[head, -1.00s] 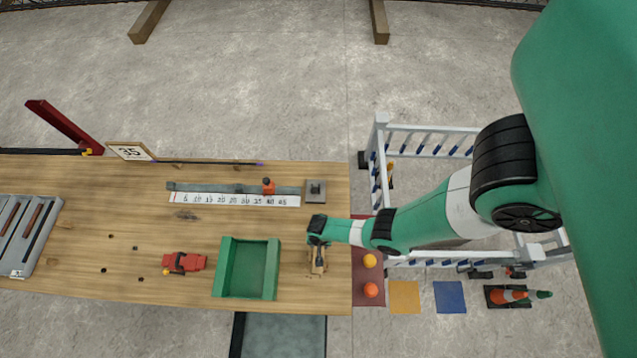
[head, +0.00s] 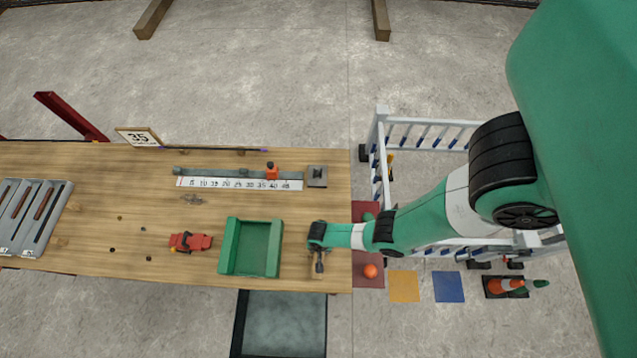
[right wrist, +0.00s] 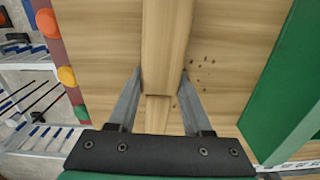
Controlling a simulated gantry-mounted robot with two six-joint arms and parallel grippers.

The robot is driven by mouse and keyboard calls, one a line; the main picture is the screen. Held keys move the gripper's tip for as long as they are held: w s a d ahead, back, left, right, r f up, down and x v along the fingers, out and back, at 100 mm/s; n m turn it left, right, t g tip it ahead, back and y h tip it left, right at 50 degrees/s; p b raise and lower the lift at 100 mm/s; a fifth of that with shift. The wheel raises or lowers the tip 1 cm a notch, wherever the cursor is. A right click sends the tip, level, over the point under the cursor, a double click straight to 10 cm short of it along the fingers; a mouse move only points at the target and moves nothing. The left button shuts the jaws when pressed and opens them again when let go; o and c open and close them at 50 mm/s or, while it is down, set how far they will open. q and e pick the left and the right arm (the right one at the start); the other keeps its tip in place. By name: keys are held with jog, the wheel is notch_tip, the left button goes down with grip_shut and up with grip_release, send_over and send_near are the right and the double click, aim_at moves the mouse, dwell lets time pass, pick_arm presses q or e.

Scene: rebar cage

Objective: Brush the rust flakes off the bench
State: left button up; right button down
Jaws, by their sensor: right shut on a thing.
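My right gripper (head: 319,264) is at the right end of the wooden bench (head: 130,265), right of the green tray. It is shut on a pale wooden block, likely the brush (head: 317,271), near the bench's near edge. In the right wrist view the gripper (right wrist: 158,100) has the wooden piece (right wrist: 166,45) between its fingers; bristles are not visible. Several small brown rust flakes (right wrist: 201,68) lie on the bench beside it, between it and the green tray (right wrist: 285,85). I cannot make these flakes out in the head view. My left gripper is not in view.
The green tray (head: 232,248) stands left of my gripper, with a red tool (head: 190,242) further left. A ruler strip (head: 240,184) lies behind. A dark bin (head: 284,322) is below the near edge. An orange ball (head: 370,271) sits right of the bench.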

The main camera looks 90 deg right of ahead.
notch_tip(320, 180, up, 3)
jog(key=shift+w+d+p, duration=0.1)
jog(key=shift+d+p, duration=0.05)
jog(key=shift+p, duration=0.55)
pick_arm(q)
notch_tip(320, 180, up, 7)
jog(key=p, duration=0.5)
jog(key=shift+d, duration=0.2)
pick_arm(e)
notch_tip(320, 180, up, 5)
